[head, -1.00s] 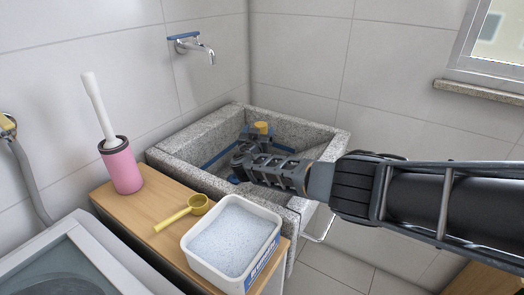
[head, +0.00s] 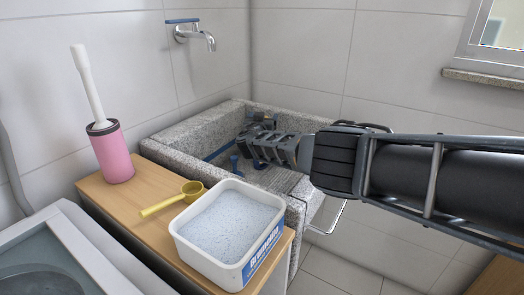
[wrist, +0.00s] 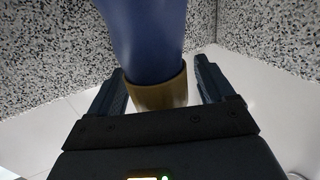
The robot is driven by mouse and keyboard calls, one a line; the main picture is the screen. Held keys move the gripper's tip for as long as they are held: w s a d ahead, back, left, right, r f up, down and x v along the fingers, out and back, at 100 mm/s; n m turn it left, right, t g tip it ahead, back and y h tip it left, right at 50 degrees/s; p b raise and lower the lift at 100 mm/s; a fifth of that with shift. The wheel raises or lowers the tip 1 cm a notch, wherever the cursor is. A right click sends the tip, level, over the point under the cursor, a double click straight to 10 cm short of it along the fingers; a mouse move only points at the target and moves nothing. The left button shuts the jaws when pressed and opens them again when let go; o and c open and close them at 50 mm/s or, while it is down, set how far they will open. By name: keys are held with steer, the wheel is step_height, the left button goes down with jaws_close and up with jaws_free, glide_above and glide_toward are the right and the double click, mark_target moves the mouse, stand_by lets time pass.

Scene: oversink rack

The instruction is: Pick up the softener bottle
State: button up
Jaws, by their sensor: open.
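The softener bottle shows in the wrist view with a blue body (wrist: 145,35) and a yellow-brown cap (wrist: 160,93). The cap end is nearest the wrist camera, and the body runs away past the top edge of the picture. My gripper (wrist: 161,84) is open, with one finger on each side of the cap and a visible gap on both sides. In the head view my gripper (head: 243,150) reaches down into the stone sink (head: 185,160). There the bottle is hidden or cannot be told apart from the gripper.
Speckled sink walls (wrist: 265,30) stand close on both sides of the bottle. In front of the sink, a wooden shelf (head: 130,200) holds a white powder tub (head: 250,265), a yellow scoop (head: 192,188) and a pink brush holder (head: 113,155). A tap (head: 195,35) is above.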

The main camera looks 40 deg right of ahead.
steer(key=shift+c, duration=0.4)
jaws_close()
stand_by(0.5)
steer(key=shift+w, duration=0.1)
